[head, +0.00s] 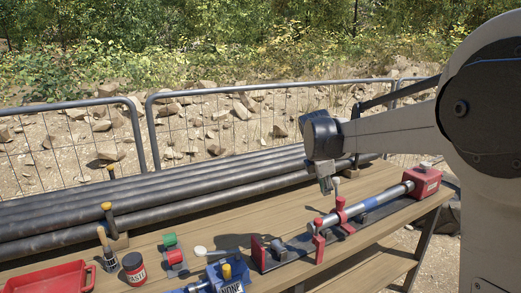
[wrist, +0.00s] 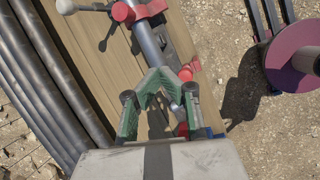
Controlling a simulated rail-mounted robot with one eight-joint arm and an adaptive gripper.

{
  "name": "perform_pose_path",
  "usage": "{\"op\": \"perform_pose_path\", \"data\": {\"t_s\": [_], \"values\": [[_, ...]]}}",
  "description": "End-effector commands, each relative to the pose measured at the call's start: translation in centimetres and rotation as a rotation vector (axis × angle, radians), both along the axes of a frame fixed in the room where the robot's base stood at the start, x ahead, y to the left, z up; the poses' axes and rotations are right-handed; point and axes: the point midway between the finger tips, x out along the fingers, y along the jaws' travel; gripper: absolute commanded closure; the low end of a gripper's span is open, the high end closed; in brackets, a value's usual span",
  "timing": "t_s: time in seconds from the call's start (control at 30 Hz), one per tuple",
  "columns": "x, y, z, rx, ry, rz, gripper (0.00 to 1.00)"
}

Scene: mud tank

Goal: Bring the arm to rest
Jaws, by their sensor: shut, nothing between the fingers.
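My arm reaches in from the right in the head view, and its end hangs above the wooden bench (head: 370,258). My gripper (wrist: 158,72) shows in the wrist view with its green fingers drawn together at the tips and nothing held. In the head view my gripper (head: 327,186) is small and partly hidden by the wrist. It is above the bench near a red clamp holding a metal rod (head: 375,200). In the wrist view the rod (wrist: 148,42) lies beyond the fingertips; I cannot tell the exact gap.
Dark pipes (head: 190,190) lie along the bench's back, before a wire fence (head: 230,120). A purple-red disc (wrist: 295,55) stands off the bench.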

Motion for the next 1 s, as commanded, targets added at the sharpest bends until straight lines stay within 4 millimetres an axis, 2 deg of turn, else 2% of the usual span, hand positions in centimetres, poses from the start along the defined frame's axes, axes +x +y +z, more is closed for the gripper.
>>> {"op": "perform_pose_path", "data": {"t_s": [0.03,0.2,0.5,0.77,1.0], "values": [[-1.5,0.0,0.9,0.022,-0.026,-0.046,1.00],[-5.9,0.2,2.9,0.110,-0.115,-0.216,1.00],[-13.9,0.6,5.1,0.280,-0.255,-0.522,1.00],[-20.9,1.1,5.2,0.442,-0.355,-0.789,1.00],[-27.1,1.6,4.1,0.602,-0.431,-1.037,1.00]]}}
